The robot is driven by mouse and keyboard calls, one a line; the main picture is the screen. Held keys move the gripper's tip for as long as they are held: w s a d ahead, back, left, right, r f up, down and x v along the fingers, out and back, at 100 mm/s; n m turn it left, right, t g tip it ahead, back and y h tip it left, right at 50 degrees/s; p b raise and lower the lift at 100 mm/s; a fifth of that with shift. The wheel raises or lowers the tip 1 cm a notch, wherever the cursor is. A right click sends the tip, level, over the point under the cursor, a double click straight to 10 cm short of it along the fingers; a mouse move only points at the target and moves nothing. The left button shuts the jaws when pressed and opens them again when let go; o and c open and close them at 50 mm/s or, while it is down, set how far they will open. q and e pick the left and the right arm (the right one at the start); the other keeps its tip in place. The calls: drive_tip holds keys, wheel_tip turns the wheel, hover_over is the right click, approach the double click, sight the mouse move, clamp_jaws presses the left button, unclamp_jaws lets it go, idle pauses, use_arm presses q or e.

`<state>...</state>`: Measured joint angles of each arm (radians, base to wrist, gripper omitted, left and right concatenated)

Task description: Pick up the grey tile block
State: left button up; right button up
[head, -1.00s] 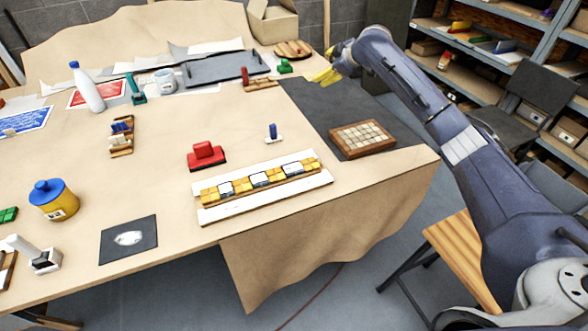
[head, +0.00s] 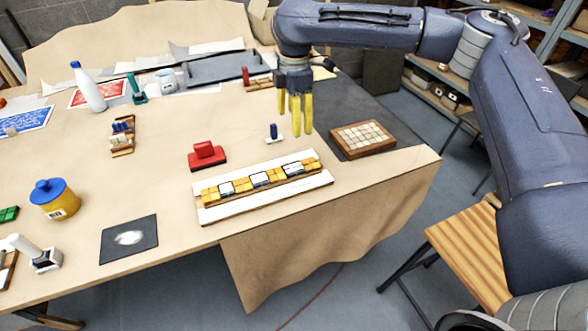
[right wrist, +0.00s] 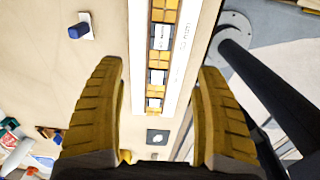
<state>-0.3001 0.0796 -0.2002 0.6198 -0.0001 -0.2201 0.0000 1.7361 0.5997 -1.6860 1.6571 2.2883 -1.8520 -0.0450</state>
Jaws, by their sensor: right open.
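A long white mosaic panel (head: 265,203) lies near the table's front edge with a row of yellow tiles (head: 242,185). Three pale blocks with dark edges (head: 260,179) sit in that row; they also show in the right wrist view (right wrist: 161,37). I cannot tell for sure which one is the grey tile block. My right gripper (head: 296,120) points down above the table, just behind the panel's right half. Its yellow fingers are apart and empty, and in the right wrist view they flank the panel (right wrist: 159,72). My left gripper is not in view.
A small blue-handled piece (head: 273,132) stands close beside the right gripper. A red stamp-like block (head: 206,155) sits behind the panel, and a wooden tray of pale tiles (head: 362,138) lies to its right. A yellow jar with a blue lid (head: 54,199) stands at left.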

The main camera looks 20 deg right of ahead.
sight(295, 167)
wheel_tip(295, 167, down, 17)
drive_tip(key=shift+s+d+f, duration=0.1)
drive_tip(key=shift+f, duration=0.1)
idle(0.8)
drive_tip(key=shift+c, duration=0.4)
